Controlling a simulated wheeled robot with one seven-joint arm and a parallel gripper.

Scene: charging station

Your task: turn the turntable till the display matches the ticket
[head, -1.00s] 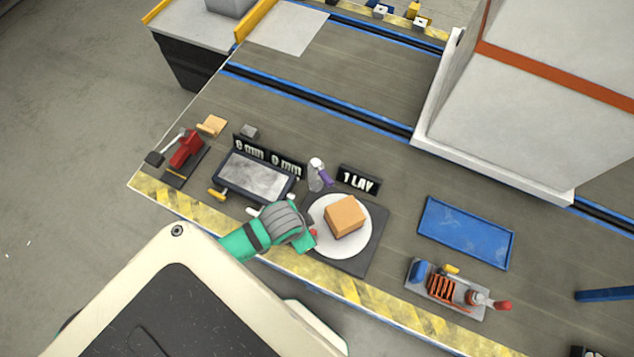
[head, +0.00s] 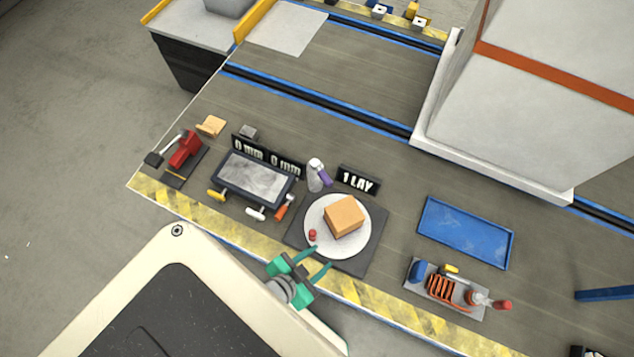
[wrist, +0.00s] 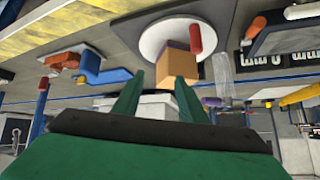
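The turntable, a white disc (head: 323,247) on a dark square base (head: 375,226), carries a tan box (head: 344,215) and a small red knob (head: 312,235) near its left rim. A black display (head: 358,180) behind it appears to read "1 LAY". My gripper (head: 321,257) is open and empty, just in front of the turntable's front edge, apart from the knob. In the wrist view, the green fingers stand apart, with the box (wrist: 170,65), white disc (wrist: 152,42) and red knob (wrist: 195,38) beyond them. I cannot make out a ticket.
Left of the turntable are a grey-topped tray (head: 254,176), a "0 mm 0 mm" display (head: 268,157), a spray bottle (head: 315,174) and hand tools. To the right lie an empty blue tray (head: 466,232) and a small fixture (head: 447,288). A large white cabinet (head: 540,120) stands behind.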

